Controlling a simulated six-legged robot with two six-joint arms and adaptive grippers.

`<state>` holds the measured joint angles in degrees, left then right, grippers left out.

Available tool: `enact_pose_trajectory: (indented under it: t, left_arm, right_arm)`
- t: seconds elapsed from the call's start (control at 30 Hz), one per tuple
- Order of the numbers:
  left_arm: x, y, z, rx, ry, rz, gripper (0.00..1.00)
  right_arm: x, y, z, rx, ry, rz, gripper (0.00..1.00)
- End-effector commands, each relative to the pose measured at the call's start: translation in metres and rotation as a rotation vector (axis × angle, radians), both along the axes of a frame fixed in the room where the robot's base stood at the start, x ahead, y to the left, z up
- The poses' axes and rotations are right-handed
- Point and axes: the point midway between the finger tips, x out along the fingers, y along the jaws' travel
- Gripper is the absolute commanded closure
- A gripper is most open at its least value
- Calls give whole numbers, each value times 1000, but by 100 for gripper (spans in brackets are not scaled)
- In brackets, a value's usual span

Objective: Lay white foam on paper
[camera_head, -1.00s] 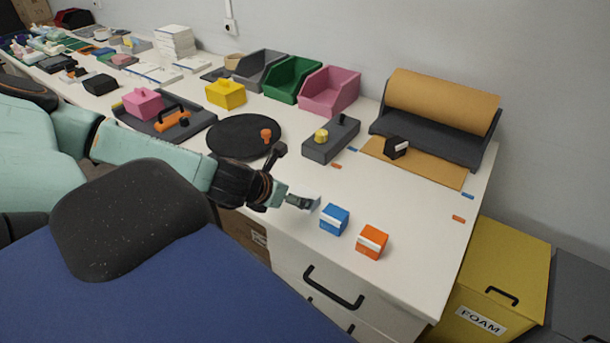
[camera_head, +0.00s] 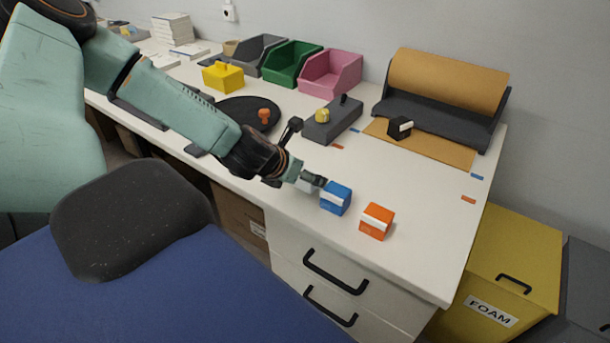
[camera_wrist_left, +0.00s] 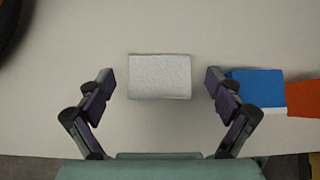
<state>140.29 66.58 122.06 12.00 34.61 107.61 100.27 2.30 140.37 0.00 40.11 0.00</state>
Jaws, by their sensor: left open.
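The white foam block (camera_wrist_left: 160,77) lies on the table between the two fingers of my left gripper (camera_wrist_left: 160,88) in the wrist view. My left gripper is open, with a gap on each side of the foam. In the head view my left gripper (camera_head: 315,182) is low over the table beside the blue block, and the foam (camera_head: 307,187) is mostly hidden by it. The brown paper (camera_head: 425,143) extends flat from the roll (camera_head: 445,80) on its dark holder. A black block (camera_head: 399,128) with a white strip stands on the paper. My right gripper is not in view.
A blue block (camera_head: 335,198) and an orange block (camera_head: 377,221) stand right of the gripper. A grey fixture (camera_head: 330,122) with a yellow knob lies behind. A black round mat (camera_head: 245,110) is partly covered by my arm. Bare table lies between the orange block and paper.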

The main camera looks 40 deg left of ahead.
Motion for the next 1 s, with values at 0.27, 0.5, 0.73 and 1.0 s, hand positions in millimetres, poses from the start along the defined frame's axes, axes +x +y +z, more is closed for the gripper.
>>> enact_pose_trajectory:
  t: [0.27,0.5,0.73,1.0]
  left_arm:
    - [10,1,-11,1,0,-1,8]
    - [10,1,-10,-1,0,-1,8]
    - [10,1,-10,-1,0,-1,26]
    - [10,1,-10,-1,0,-1,49]
  right_arm:
    - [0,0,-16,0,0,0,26]
    - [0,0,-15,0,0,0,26]
    - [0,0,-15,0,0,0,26]
    - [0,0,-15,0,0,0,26]
